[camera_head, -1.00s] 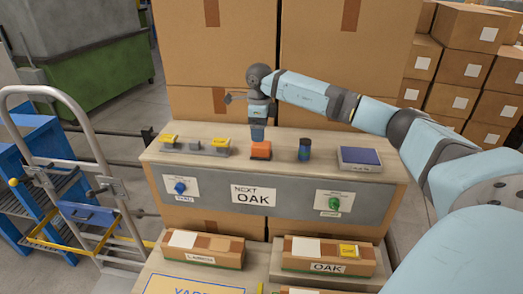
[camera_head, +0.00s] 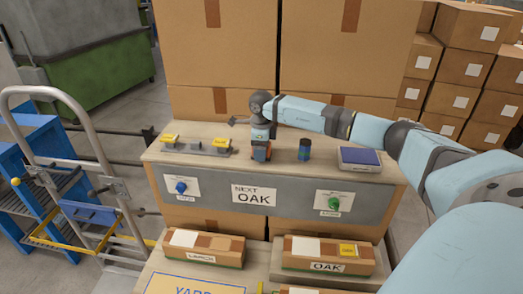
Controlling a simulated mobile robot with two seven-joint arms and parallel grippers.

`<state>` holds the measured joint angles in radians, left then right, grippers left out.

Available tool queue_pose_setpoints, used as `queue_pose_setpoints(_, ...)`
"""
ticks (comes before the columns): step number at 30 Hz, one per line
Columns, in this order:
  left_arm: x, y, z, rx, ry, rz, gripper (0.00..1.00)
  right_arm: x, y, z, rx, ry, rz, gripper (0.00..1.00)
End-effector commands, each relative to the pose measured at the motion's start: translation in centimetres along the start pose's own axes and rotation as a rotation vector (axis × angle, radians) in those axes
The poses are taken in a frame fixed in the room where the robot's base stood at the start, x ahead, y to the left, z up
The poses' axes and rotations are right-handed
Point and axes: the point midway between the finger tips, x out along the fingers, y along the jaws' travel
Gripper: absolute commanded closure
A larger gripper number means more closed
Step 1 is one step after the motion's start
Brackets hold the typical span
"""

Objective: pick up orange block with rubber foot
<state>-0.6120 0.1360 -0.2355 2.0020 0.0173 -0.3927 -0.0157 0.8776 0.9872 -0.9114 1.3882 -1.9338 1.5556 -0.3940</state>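The orange block (camera_head: 260,154) stands on the wooden top of the bench (camera_head: 330,172), near its middle. My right gripper (camera_head: 261,150) reaches down over the block from above. Its fingers are at the block's level and cover part of it. Whether they press on the block or stand apart from it is too small to tell. The block's rubber foot cannot be made out. My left gripper is not in view.
On the bench, a dark cylinder (camera_head: 304,150) stands right of the block, a blue-topped scale-like box (camera_head: 360,158) farther right, and yellow-labelled fixtures (camera_head: 220,145) to the left. Large cartons (camera_head: 220,50) rise behind. Labelled boxes (camera_head: 326,257) lie in front.

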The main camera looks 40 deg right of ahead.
Motion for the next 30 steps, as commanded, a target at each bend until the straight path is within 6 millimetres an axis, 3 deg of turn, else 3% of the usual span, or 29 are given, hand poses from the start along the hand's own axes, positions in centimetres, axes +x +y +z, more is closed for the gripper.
queue_pose_setpoints(1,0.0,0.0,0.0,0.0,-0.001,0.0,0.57,0.0,0.0,0.0,0.0,0.0,0.0,0.44)
queue_pose_setpoints(5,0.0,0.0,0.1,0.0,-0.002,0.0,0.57,0.0,0.0,0.0,0.0,0.0,0.0,0.74)
queue_pose_setpoints(6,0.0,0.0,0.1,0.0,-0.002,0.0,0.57,0.0,0.0,0.0,0.0,0.0,0.0,0.77)
queue_pose_setpoints(14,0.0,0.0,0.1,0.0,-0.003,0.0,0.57,-0.1,0.0,0.0,0.0,0.0,-0.001,0.77)
queue_pose_setpoints(20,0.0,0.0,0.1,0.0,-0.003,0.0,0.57,-1.4,-0.1,0.0,0.0,-0.002,-0.002,0.77)
queue_pose_setpoints(26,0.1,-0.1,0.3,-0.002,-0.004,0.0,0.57,-4.8,-0.1,0.0,0.0,-0.003,-0.003,0.77)
queue_pose_setpoints(30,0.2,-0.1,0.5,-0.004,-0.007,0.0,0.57,-8.5,-0.1,0.1,0.001,-0.005,-0.005,0.77)
